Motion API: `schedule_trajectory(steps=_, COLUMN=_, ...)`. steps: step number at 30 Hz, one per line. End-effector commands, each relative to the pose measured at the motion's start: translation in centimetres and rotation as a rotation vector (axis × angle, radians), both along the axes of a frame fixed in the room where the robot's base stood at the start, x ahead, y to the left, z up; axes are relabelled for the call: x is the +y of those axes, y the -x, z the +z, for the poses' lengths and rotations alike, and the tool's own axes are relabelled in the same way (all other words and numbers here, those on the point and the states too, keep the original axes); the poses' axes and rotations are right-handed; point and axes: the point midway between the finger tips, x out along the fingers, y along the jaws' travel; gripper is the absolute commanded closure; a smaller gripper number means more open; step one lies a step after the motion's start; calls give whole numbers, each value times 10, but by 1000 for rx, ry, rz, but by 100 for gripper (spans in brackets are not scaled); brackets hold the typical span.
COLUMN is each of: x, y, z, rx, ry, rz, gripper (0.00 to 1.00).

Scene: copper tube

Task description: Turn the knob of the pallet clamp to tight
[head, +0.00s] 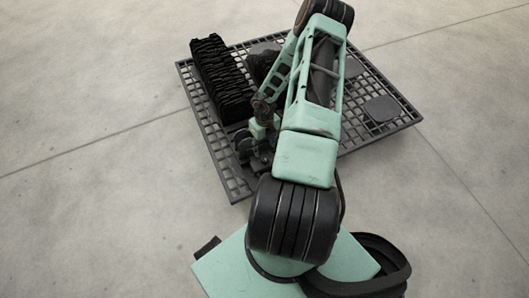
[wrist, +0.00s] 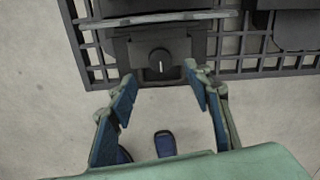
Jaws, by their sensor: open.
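The pallet clamp's knob (wrist: 160,61) is a round, dark knob with a pale line on its face that stands about upright in the wrist view. It sits on the dark clamp housing (wrist: 124,50) at the pallet's edge. My gripper (wrist: 161,84) is open, with its two blue-padded fingers apart and nothing between them. The fingertips are just below the knob in the picture, to its left and right, and appear not to touch it. In the head view my arm hides much of the clamp, and I cannot make out the knob.
The dark grid pallet (head: 240,190) lies on a pale concrete floor (head: 90,90). A black ridged block (head: 218,75) stands on its left side. Flat dark plates (head: 382,108) lie on its right side. A light bar (wrist: 160,19) crosses above the knob. The floor around is clear.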

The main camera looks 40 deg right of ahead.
Motion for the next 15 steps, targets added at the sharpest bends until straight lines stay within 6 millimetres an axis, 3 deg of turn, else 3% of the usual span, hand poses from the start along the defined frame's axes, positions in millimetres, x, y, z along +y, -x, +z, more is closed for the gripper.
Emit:
schedule_trajectory(steps=6, x=-1, y=0, z=33, rx=-1, ry=1, rz=-2, gripper=54)
schedule_trajectory(steps=15, x=0, y=0, z=45, rx=0, ry=-1, rz=-2, gripper=54)
